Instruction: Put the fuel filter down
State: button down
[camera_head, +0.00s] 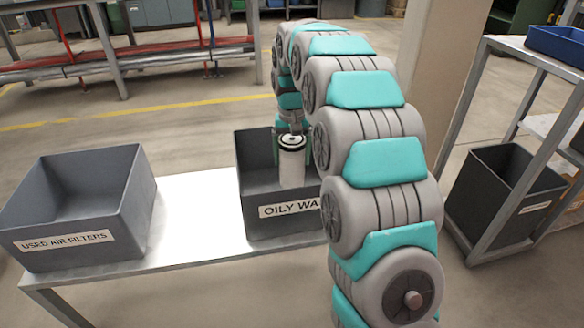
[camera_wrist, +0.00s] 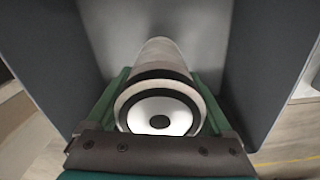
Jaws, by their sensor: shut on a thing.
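The fuel filter (camera_head: 292,160) is a white cylinder with a black-ringed top, upright in the head view. It is inside the outline of the grey bin labelled "OILY WA..." (camera_head: 255,192), whose label is partly hidden by my arm. My gripper (camera_head: 291,145) is shut on the filter near its top. In the wrist view the filter (camera_wrist: 160,110) sits between the green fingers, its round end facing the camera. Grey bin walls (camera_wrist: 265,70) rise on both sides. Whether the filter's lower end touches the bin floor cannot be told.
A grey bin labelled "USED AIR FILTERS" (camera_head: 85,200) stands at the left of the same light table (camera_head: 190,222), with bare tabletop between the bins. At the right, a metal shelf frame (camera_head: 500,195) stands by a dark bin (camera_head: 490,190). A pillar (camera_head: 440,70) rises behind my arm.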

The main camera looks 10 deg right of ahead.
aim_at(293, 140)
jog(key=shift+f, duration=1.8)
grip_release()
jog(key=shift+f, duration=0.15)
notch_tip(293, 140, up, 12)
jog(key=shift+r, duration=0.15)
jog(key=shift+s, duration=0.25)
jog(key=s+f, duration=0.2)
jog(key=s, duration=1.2)
jog(key=s+f+n+g, duration=0.1)
jog(key=s+f, duration=0.2)
jog(key=s, duration=1.1)
jog(key=s+f+n, duration=0.1)
jog(key=s+f, duration=0.2)
jog(key=s, duration=1.2)
jog(key=shift+g, duration=0.4)
